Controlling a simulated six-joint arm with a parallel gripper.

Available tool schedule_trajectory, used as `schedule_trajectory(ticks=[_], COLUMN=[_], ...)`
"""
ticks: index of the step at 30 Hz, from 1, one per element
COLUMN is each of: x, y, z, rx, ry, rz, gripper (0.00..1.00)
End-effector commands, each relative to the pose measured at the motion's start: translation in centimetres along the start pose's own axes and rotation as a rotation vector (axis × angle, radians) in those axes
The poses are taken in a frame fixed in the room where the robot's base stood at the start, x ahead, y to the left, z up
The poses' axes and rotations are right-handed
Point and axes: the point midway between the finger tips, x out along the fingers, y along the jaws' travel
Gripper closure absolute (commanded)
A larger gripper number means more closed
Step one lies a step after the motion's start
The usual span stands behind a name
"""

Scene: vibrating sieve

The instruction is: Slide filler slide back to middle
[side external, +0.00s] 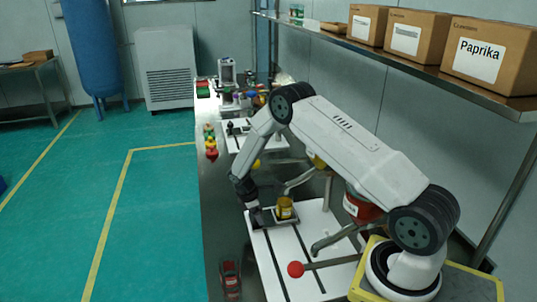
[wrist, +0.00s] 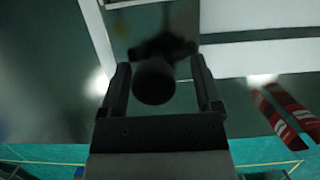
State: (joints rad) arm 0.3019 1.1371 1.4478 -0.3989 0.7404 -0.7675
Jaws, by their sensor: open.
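The filler slide (side external: 291,223) is a dark plate on the white board, with a yellow cup (side external: 285,208) standing at it. My gripper (side external: 256,215) is low at the slide's left end in the side view. In the wrist view my gripper (wrist: 160,66) is open. Its fingers stand on both sides of a round black knob (wrist: 153,82), with gaps visible on each side. The knob sits on a dark piece, probably the slide's handle. In the side view my gripper hides the knob.
The white board (side external: 290,262) has dark slots. A lever with a red ball (side external: 296,269) is at its front. A red striped object (side external: 230,279) lies on the dark table to the left. Colored items stand farther back. Boxes (side external: 490,48) sit on the shelf above right.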

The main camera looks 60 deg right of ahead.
Motion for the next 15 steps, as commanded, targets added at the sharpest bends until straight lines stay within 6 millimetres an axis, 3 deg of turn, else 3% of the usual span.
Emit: schedule_trajectory(ticks=[15], x=[0.0], y=[-2.3], z=[0.0], rx=[0.0], ry=[-0.001], rz=[-0.001], gripper=[0.18])
